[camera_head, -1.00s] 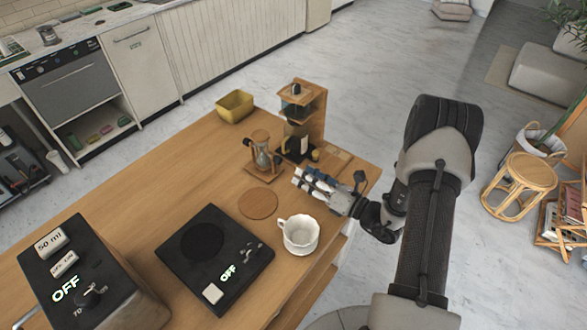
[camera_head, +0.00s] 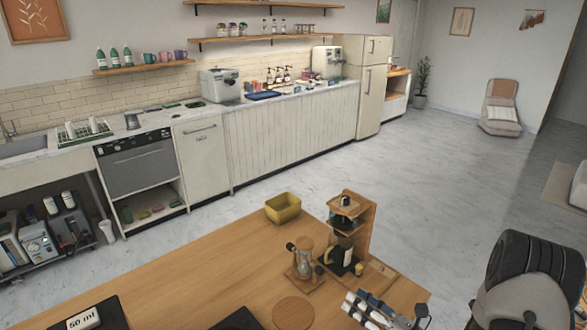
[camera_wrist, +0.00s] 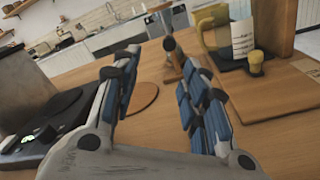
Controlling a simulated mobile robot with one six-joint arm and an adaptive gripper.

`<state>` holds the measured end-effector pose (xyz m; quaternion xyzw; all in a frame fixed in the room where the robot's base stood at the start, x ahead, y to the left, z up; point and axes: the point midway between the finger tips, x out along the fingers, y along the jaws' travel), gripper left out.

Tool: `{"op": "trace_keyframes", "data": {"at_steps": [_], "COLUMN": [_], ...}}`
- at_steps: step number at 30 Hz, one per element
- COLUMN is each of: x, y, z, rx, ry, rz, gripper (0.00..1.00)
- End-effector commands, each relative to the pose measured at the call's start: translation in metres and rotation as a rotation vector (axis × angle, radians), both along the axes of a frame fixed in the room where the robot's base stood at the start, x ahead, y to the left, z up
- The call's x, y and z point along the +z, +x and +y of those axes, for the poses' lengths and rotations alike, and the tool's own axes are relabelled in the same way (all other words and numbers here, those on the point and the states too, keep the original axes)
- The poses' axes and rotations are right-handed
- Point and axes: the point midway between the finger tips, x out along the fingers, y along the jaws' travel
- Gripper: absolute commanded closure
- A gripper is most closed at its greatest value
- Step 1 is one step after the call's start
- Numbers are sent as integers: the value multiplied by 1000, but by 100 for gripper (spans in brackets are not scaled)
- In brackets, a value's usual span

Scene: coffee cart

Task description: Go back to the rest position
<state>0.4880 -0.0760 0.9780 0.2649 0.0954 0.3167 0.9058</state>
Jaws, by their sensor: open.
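My gripper (camera_head: 368,309) is at the lower edge of the head view, over the right end of the wooden cart top (camera_head: 215,290). In the wrist view my gripper (camera_wrist: 157,98) shows its two blue-padded fingers spread apart with nothing between them.
A yellow bowl (camera_head: 283,208) sits at the cart's back edge. A black hot plate (camera_wrist: 62,112) is at left in the wrist view. Open floor (camera_head: 440,180) lies beyond the cart.

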Motion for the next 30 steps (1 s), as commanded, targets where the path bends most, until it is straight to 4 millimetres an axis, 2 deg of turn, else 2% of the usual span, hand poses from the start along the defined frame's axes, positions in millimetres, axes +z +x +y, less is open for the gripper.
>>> {"op": "trace_keyframes", "data": {"at_steps": [5, 9, 12, 15, 18, 22, 27, 30], "x": [57, 100, 122, 136, 146, 155, 165, 174], "y": [-14, -50, -83, -118, -152, -190, -226, -239], "z": [55, 106, 134, 151, 160, 157, 138, 121], "rx": [258, 532, 721, 901, 1073, 1280, 1520, 1641], "ry": [-183, -404, -568, -741, -920, -1166, -1507, -1719], "rz": [-111, -239, -340, -447, -559, -716, -928, -1053], "gripper": [60, 60, 60, 60, 60, 60, 60, 60]}}
